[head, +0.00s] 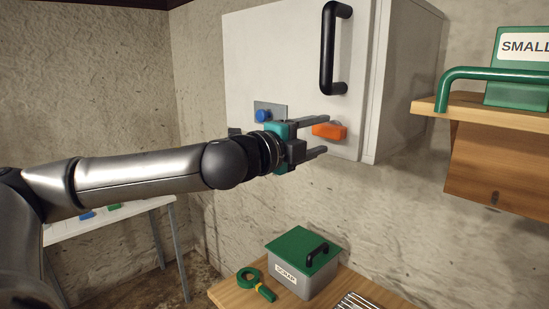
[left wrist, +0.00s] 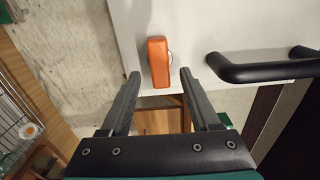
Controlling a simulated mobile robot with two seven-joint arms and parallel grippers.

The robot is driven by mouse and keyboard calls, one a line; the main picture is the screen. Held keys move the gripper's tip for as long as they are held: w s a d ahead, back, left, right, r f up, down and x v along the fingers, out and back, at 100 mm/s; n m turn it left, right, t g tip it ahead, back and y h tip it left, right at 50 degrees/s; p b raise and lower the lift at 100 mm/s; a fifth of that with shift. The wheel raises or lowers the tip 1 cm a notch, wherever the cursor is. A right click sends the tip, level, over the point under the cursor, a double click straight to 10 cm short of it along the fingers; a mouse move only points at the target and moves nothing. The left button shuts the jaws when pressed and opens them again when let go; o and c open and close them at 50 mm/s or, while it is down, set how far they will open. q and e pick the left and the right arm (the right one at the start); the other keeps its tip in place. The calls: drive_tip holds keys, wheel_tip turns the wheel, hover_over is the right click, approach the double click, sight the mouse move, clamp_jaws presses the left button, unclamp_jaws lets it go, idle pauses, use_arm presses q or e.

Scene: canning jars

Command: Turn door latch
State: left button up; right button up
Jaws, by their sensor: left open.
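The white cabinet door (head: 285,60) is shut, with a black vertical handle (head: 328,48) near its right edge. The orange latch (head: 329,131) sits low on the door, below the handle, and lies roughly horizontal in the head view. In the left wrist view the latch (left wrist: 157,62) stands between and just beyond the fingertips, touching neither. My left gripper (head: 318,136) is open, its fingers above and below the latch in the head view. My left gripper also shows in the left wrist view (left wrist: 160,80). My right gripper is not in view.
A blue knob (head: 264,115) on a grey plate is on the door behind my left gripper. Below, a wooden table (head: 232,291) bears a grey box with a green lid (head: 302,250) and a green ring tool (head: 254,281). A wooden shelf (head: 490,110) with a green rail is at the right.

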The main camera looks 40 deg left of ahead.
use_arm(q)
drive_tip(key=s+b, duration=0.8)
drive_tip(key=s, duration=0.4)
drive_tip(key=shift+s+a, duration=0.15)
drive_tip(key=shift+a, duration=0.3)
